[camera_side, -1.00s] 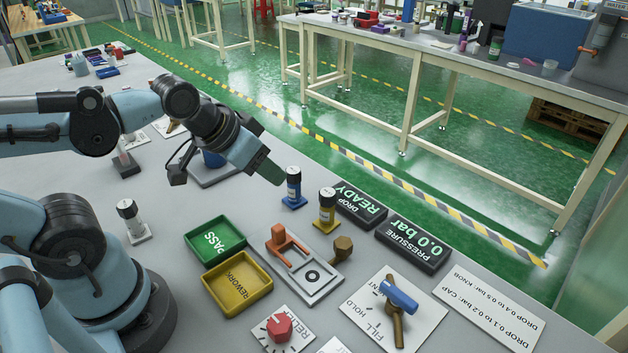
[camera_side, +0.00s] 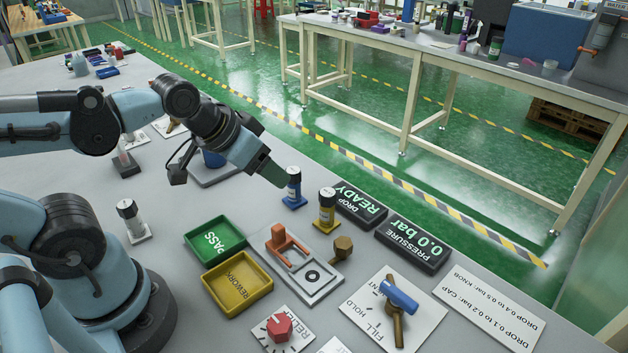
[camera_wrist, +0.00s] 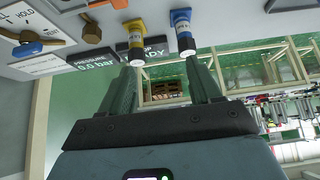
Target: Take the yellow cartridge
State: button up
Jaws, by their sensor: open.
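My gripper (camera_side: 283,183) is just left of the blue cartridge in the side view and apart from the yellow one. In the wrist view its two fingers (camera_wrist: 161,80) are spread with nothing between them.
A black READY display (camera_side: 362,204) and a 0.0 bar pressure display (camera_side: 413,244) lie right of the yellow cartridge. A grey fixture with an orange clamp (camera_side: 291,246), a green PASS tray (camera_side: 215,263) and a yellow REWORK tray (camera_side: 237,307) stand in front. A white cartridge (camera_side: 130,217) stands at left.

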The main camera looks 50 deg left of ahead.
jog(key=w, duration=0.1)
jog(key=g, duration=0.6)
send_near(329, 207)
jog(key=shift+w+a+r+n, duration=0.15)
jog(key=shift+w+a+r, duration=0.05)
jog(key=shift+a, duration=0.35)
jog(key=shift+w+a+r+n, duration=0.15)
jog(key=shift+w+a+r, duration=0.05)
jog(key=shift+a, duration=0.35)
jog(key=shift+w+d+f+g, duration=0.2)
jog(key=shift+w+f+g, duration=0.15)
jog(key=shift+g, duration=0.15)
notch_tip(329, 207, down, 7)
jog(key=shift+r, duration=0.15)
jog(key=shift+w+d+f, duration=0.1)
jog(key=shift+w+f, duration=0.05)
jog(key=shift+f, duration=1.15)
jog(key=shift+w+d+f, duration=0.1)
jog(key=shift+w+f, duration=0.1)
jog(key=shift+f, duration=1.15)
jog(key=c, duration=1.2)
jog(key=shift+o, duration=0.2)
jog(key=shift+r, duration=0.1)
